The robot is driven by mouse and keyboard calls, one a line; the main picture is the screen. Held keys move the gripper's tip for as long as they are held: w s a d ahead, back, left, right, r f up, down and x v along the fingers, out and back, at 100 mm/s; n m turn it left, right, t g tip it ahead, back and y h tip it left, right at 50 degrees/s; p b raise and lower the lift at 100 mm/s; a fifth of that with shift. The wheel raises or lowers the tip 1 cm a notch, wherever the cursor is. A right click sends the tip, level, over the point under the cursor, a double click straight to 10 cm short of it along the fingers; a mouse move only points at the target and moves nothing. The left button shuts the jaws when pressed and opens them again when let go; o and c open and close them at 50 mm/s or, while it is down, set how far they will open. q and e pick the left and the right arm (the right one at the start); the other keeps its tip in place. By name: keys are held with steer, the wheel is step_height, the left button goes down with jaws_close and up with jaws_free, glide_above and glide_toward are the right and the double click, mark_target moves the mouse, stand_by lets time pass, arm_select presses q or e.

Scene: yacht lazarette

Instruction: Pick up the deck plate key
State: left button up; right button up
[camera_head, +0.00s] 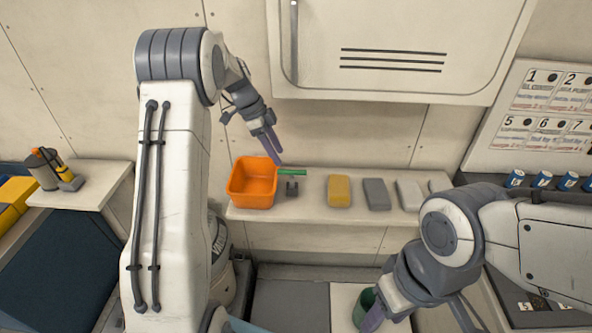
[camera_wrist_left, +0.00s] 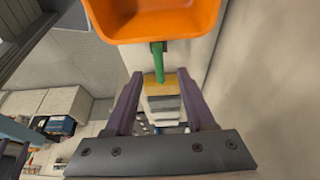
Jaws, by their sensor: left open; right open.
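A tool with a green bar-shaped handle (camera_head: 292,172) and a dark grey end, which looks like the deck plate key, is at the right side of the orange bin on the pale bench. In the left wrist view its green handle (camera_wrist_left: 158,64) shows just below the bin, between and beyond the fingertips. My left gripper (camera_head: 275,158) is open and empty, pointing down, close to the handle and the bin's right rim. Whether it touches the handle I cannot tell. My right gripper (camera_head: 420,324) is open, low at the bottom right, partly cut off.
The orange bin (camera_head: 252,201) stands left of the tool. Yellow (camera_head: 339,191), grey (camera_head: 376,194) and white (camera_head: 408,195) blocks line the bench to the right. A green cup (camera_head: 361,306) stands beside my right gripper. A wall cabinet (camera_head: 395,75) hangs above.

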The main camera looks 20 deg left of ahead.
mark_target(292, 174)
arm_select(q)
steer(key=x, duration=0.2)
steer(key=p+x, duration=0.1)
steer(key=x, duration=0.1)
steer(key=shift+w+d+f, duration=0.15)
steer(key=shift+w+d, duration=0.05)
steer(key=shift+d, duration=0.2)
steer(key=p+x, duration=0.3)
steer(key=x, duration=0.1)
steer(key=shift+s+d+f, duration=0.1)
steer(key=shift+d+f, duration=0.1)
steer(key=shift+f, duration=0.4)
jaws_close()
